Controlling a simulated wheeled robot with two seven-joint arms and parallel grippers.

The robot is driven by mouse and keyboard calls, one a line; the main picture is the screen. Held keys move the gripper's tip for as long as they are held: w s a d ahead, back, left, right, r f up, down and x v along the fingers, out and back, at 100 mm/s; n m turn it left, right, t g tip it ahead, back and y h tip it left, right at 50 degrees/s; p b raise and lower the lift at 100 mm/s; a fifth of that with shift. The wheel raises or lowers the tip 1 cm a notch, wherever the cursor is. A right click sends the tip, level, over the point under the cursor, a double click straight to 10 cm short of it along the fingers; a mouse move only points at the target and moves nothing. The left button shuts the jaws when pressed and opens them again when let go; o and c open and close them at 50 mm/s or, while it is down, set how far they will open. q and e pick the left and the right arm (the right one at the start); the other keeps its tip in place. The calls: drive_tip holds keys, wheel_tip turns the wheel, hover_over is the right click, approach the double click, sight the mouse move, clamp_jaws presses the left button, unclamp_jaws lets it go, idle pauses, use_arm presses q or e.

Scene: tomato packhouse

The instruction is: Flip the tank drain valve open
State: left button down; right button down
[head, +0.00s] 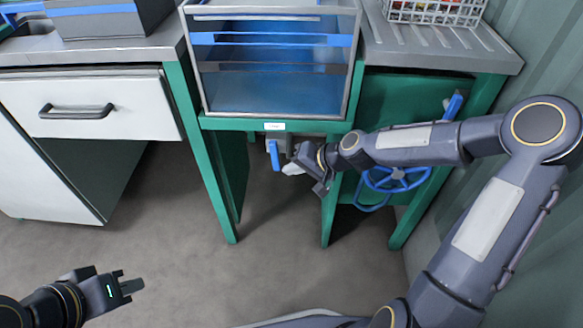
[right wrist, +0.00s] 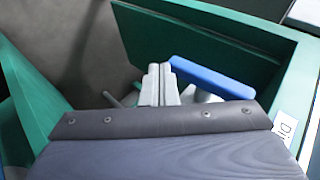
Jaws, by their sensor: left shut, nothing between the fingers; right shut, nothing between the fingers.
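The tank's drain valve has a blue lever handle (head: 273,155) hanging straight down below the tank's front edge in the head view. Its grey body (head: 282,140) is partly hidden by my right gripper. My right gripper (head: 303,163) is shut and empty, just right of the lever. In the right wrist view, the shut fingers (right wrist: 161,84) are close beside the blue lever (right wrist: 212,77); I cannot tell whether they touch. My left gripper (head: 130,287) is shut and empty, low at left, far from the valve.
The tank (head: 277,112) with blue contents stands on a green frame (head: 212,170). A blue handwheel (head: 393,180) is under the right counter, behind my right arm. A white drawer (head: 105,117) is at left. The floor (head: 200,265) in front is clear.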

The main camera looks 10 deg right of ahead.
drive_tip(key=p+v, duration=0.2)
drive_tip(key=v, duration=0.5)
drive_tip(key=shift+s+r, duration=0.1)
